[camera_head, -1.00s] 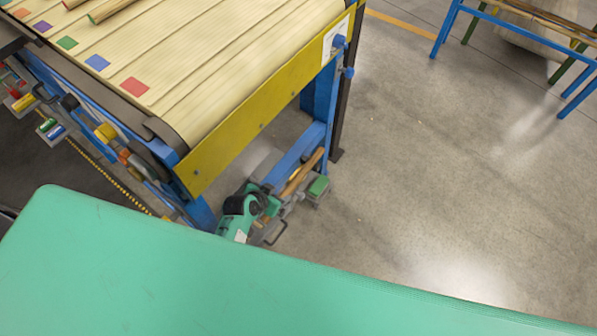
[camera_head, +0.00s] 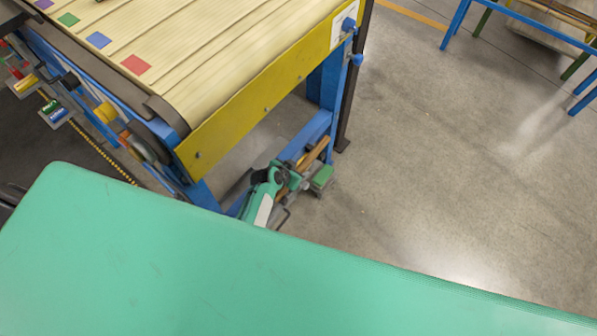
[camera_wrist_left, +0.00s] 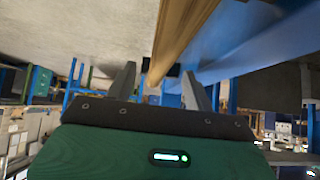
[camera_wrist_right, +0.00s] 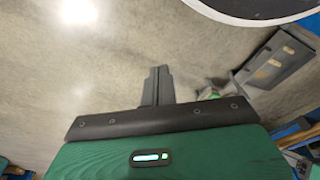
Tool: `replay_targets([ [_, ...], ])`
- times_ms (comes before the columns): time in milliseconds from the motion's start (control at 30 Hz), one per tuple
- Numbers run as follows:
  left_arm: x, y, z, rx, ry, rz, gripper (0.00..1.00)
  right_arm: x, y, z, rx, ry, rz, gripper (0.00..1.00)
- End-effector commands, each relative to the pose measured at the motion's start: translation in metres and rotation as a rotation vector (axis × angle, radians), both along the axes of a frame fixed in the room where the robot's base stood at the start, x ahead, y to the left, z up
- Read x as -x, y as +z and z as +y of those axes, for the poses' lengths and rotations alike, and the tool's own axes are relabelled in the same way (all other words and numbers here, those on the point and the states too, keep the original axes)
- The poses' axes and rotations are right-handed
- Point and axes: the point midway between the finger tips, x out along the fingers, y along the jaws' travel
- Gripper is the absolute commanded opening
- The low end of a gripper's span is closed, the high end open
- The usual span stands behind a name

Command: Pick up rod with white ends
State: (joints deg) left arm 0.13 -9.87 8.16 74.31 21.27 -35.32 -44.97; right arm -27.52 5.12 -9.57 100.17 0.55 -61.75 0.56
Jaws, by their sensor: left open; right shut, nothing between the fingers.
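A light brown wooden rod (camera_wrist_left: 182,35) runs down from the top of the left wrist view, ending between the fingers of my left gripper (camera_wrist_left: 157,74). The gripper is open, with a finger on either side of the rod and gaps showing. In the head view my left gripper (camera_head: 298,172) is low beside the table's blue leg, close to a brown rod (camera_head: 314,152). I cannot make out white ends on this rod.
A slatted conveyor table (camera_head: 215,45) with a yellow side rail (camera_head: 265,95) and blue legs stands at the upper left. Coloured squares mark its top. A blue-legged bench (camera_head: 452,25) is at the upper right. The floor (camera_head: 440,150) between is clear.

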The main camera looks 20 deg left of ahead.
Motion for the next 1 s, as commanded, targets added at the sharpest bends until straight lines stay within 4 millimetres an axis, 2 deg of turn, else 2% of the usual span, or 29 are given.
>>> replay_targets([
  [200, -0.017, -0.018, -0.005, -0.001, -0.001, 0.001, 0.53, -0.004, 0.017, 0.002, -0.004, -0.002, -0.004, 0.0],
  [500, -0.019, -0.02, -0.006, -0.001, 0.001, 0.0, 0.53, -0.004, 0.021, 0.002, -0.004, -0.002, -0.003, 0.0],
  [567, -0.019, -0.02, -0.006, -0.001, 0.001, 0.0, 0.43, -0.004, 0.021, 0.002, -0.004, -0.002, -0.003, 0.0],
  [767, -0.019, -0.02, -0.006, -0.002, 0.0, 0.0, 0.04, -0.005, 0.021, 0.002, -0.004, -0.003, -0.003, 0.0],
  [800, -0.019, -0.02, -0.006, -0.001, 0.0, 0.0, 0.0, -0.005, 0.021, 0.002, -0.004, -0.003, -0.004, 0.0],
  [1000, -0.019, -0.019, -0.005, -0.001, 0.0, 0.0, 0.0, -0.005, 0.021, 0.002, -0.004, -0.003, -0.004, 0.0],
])
